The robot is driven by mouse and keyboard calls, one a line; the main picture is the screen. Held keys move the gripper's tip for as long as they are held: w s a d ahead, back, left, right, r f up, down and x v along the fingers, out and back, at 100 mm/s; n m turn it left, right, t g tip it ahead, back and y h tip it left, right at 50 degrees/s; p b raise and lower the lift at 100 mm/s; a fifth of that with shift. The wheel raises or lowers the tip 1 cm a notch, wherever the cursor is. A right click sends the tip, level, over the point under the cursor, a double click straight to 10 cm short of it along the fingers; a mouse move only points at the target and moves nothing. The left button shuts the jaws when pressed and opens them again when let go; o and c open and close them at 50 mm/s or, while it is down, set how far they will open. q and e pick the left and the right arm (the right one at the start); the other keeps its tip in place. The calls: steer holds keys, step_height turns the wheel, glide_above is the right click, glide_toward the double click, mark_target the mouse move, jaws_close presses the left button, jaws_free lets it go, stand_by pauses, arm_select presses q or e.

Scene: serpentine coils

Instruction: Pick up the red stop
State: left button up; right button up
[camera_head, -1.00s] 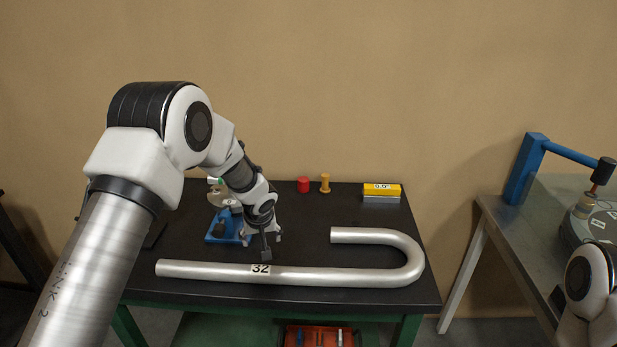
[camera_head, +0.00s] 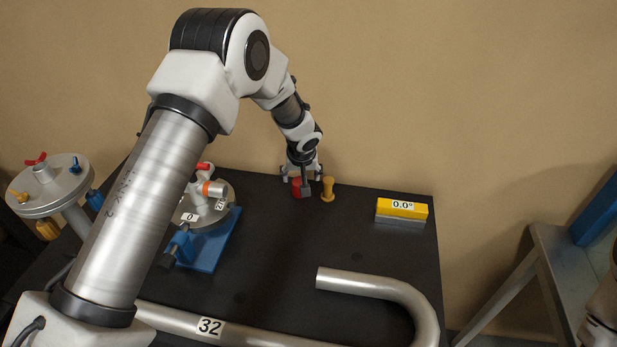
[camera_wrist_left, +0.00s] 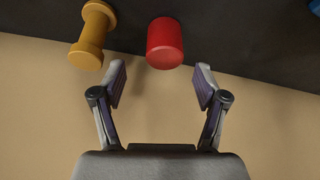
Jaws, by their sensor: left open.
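The red stop (camera_head: 296,187) is a small red cylinder at the back of the black table. My left gripper (camera_head: 303,182) is right at it in the head view and partly hides it. In the left wrist view the red stop (camera_wrist_left: 164,43) lies just beyond and between the fingertips of my open left gripper (camera_wrist_left: 160,84). I see no contact between the fingers and the stop there. My right gripper is not in view.
A yellow spool-shaped piece (camera_head: 328,189) stands close beside the red stop. A yellow angle gauge (camera_head: 402,209) is farther right. A bent metal pipe (camera_head: 375,285) lies in front. A blue-based fixture (camera_head: 212,250) stands at left. The table between is clear.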

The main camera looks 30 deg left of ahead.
mark_target(300, 183)
arm_select(q)
steer(key=shift+s+a+f+p, duration=0.25)
steer(key=shift+s+f+p, duration=0.2)
steer(key=shift+s+p, duration=0.15)
steer(key=shift+w+a+f+p, duration=0.1)
steer(key=shift+w+f+p, duration=0.1)
steer(key=shift+f+p, duration=0.5)
steer(key=x, duration=0.3)
steer(key=shift+w+f+p, duration=0.25)
steer(key=shift+w+p, duration=0.05)
steer(key=shift+w, duration=0.15)
steer(key=shift+w+f, duration=0.15)
steer(key=shift+f, duration=0.1)
steer(key=shift+s+r, duration=0.25)
steer(key=shift+c, duration=1)
steer(key=shift+s+r, duration=0.1)
steer(key=c, duration=0.6)
jaws_close()
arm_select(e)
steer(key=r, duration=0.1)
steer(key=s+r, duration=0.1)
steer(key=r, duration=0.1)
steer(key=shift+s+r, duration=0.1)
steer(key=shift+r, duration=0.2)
